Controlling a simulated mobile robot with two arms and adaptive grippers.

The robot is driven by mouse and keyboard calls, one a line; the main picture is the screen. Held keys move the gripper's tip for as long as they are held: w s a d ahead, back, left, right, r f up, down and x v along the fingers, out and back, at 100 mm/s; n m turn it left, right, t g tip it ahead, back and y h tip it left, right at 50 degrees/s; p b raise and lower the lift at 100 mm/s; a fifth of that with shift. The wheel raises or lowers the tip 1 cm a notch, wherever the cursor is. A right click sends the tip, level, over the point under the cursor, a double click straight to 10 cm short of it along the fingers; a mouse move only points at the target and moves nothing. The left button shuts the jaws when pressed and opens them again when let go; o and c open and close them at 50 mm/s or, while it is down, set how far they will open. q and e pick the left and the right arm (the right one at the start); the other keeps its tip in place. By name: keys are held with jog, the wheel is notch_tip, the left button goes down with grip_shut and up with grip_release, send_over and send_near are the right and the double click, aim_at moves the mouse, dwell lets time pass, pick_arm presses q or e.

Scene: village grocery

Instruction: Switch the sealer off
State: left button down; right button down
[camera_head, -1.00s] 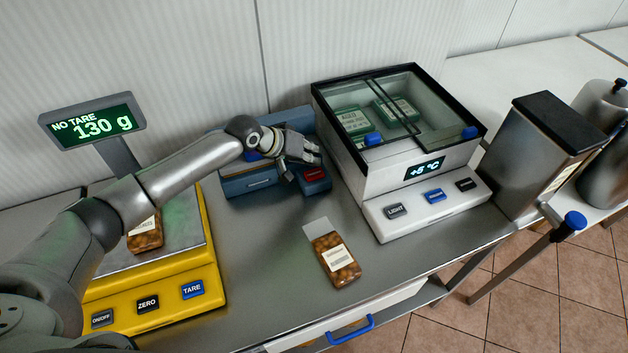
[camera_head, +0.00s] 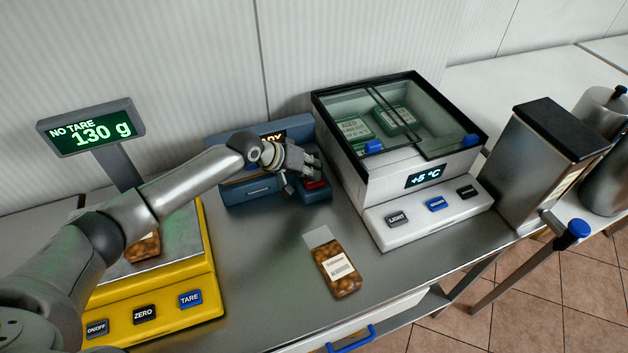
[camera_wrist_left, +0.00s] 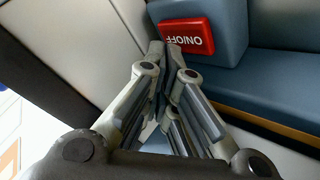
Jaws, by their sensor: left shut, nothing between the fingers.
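The sealer (camera_head: 229,190) is a blue machine at the back of the counter, between the yellow scale and the white cooler. Its lit display (camera_head: 271,138) shows partly behind my arm; the visible letters end in "DY". Its red ON/OFF button (camera_head: 316,184) is on the right end, and in the left wrist view the red ON/OFF button (camera_wrist_left: 188,36) is large and upside down. My left gripper (camera_head: 318,168) is shut and empty. Its fingertips (camera_wrist_left: 165,48) are at the button's edge in the wrist view; I cannot tell whether they touch it. My right gripper is not in view.
A yellow scale (camera_head: 170,322) stands at the left, with its display (camera_head: 92,128) reading 130 g. A white cooler (camera_head: 400,180) stands right of the sealer. A labelled pack (camera_head: 338,270) lies on the counter in front. A steel dispenser (camera_head: 535,165) is farther right.

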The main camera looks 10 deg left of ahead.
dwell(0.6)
pick_arm(q)
jog(key=shift+f, duration=0.2)
jog(key=shift+f, duration=0.35)
dwell(0.3)
jog(key=shift+r+p, duration=0.45)
jog(key=shift+r, duration=0.05)
